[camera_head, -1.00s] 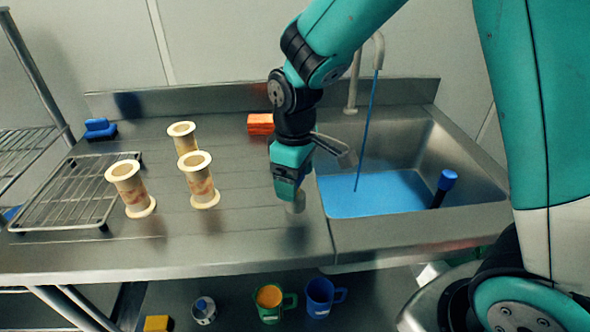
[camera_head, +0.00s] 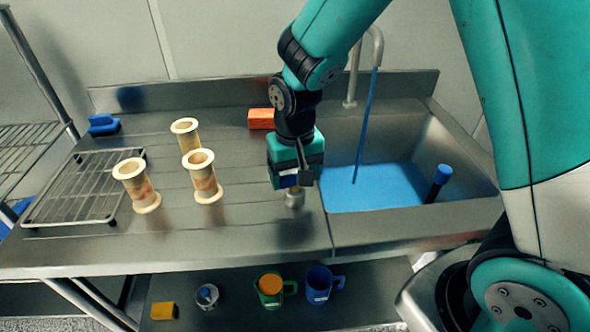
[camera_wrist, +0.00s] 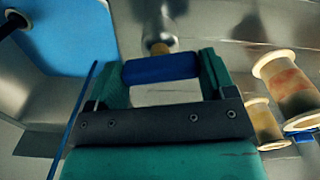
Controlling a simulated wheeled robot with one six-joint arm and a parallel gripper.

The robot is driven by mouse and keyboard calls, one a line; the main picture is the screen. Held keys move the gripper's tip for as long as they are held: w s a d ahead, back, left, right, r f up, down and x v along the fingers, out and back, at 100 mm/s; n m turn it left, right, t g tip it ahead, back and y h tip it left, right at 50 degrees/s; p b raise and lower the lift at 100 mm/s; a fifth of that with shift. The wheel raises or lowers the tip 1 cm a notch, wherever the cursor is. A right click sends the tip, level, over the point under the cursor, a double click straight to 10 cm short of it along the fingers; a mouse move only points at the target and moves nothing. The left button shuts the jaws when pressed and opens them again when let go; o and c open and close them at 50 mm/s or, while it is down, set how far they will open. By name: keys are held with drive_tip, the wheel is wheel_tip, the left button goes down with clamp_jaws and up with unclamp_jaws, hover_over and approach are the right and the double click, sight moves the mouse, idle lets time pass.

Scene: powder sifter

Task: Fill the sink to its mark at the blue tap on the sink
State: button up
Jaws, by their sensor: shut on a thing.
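The sink (camera_head: 455,150) at the right holds blue water (camera_head: 370,188). A blue stream (camera_head: 364,125) runs from the curved spout (camera_head: 378,48) into it. The water also fills the upper left of the wrist view (camera_wrist: 65,40). No fill mark can be made out. The blue tap handle (camera_wrist: 160,68) sits on a metal tap base (camera_head: 294,199) on the counter just left of the sink. My gripper (camera_wrist: 161,76) is shut on this handle, one finger at each end; it shows from above in the head view (camera_head: 293,180).
A dark post with a blue top (camera_head: 442,174) stands in the sink's right side. Several cream spools (camera_head: 202,177), a wire rack (camera_head: 85,190), an orange block (camera_head: 261,118) and a blue object (camera_head: 103,124) are left on the counter. Mugs (camera_head: 319,284) stand on the shelf below.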

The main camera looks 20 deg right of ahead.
sight(295, 175)
drive_tip(key=shift+m, duration=0.4)
drive_tip(key=o, duration=0.9)
drive_tip(key=shift+r, duration=0.15)
wheel_tip(295, 175, up, 17)
drive_tip(key=shift+r, duration=0.1)
